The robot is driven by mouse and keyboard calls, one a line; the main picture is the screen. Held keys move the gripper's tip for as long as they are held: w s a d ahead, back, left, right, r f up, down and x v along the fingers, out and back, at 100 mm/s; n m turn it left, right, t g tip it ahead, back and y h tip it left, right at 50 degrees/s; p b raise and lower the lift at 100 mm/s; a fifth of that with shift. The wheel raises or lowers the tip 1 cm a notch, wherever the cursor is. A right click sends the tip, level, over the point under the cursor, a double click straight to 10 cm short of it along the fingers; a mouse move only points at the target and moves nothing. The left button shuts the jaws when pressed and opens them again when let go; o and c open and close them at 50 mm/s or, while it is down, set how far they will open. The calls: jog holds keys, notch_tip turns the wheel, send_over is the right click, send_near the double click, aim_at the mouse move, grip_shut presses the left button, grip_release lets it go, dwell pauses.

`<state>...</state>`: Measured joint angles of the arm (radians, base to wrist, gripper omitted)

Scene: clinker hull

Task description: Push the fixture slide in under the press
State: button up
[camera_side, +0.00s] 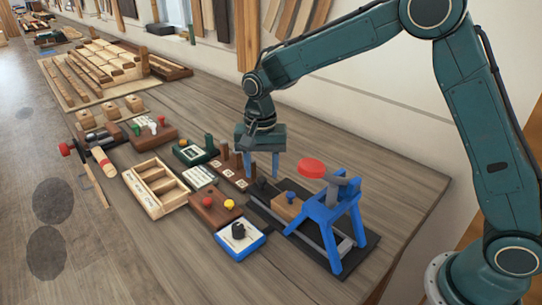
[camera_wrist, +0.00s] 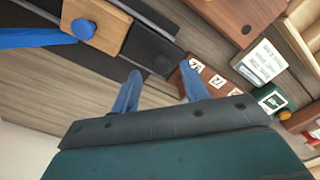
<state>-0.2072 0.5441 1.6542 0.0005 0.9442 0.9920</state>
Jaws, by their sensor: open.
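The fixture slide (camera_side: 286,207) carries a wooden block with a blue button on a dark rail. In the wrist view the block (camera_wrist: 98,25) is at the upper left.
A wooden tray (camera_side: 157,187) is farther left. The bench right of the press is clear.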

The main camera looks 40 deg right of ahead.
aim_at(294, 196)
jog(key=shift+f, duration=1.05)
grip_shut()
jog(key=shift+s, duration=5.25)
grip_release()
jog(key=shift+r, duration=0.1)
notch_tip(294, 196, up, 14)
jog(key=shift+f, duration=0.2)
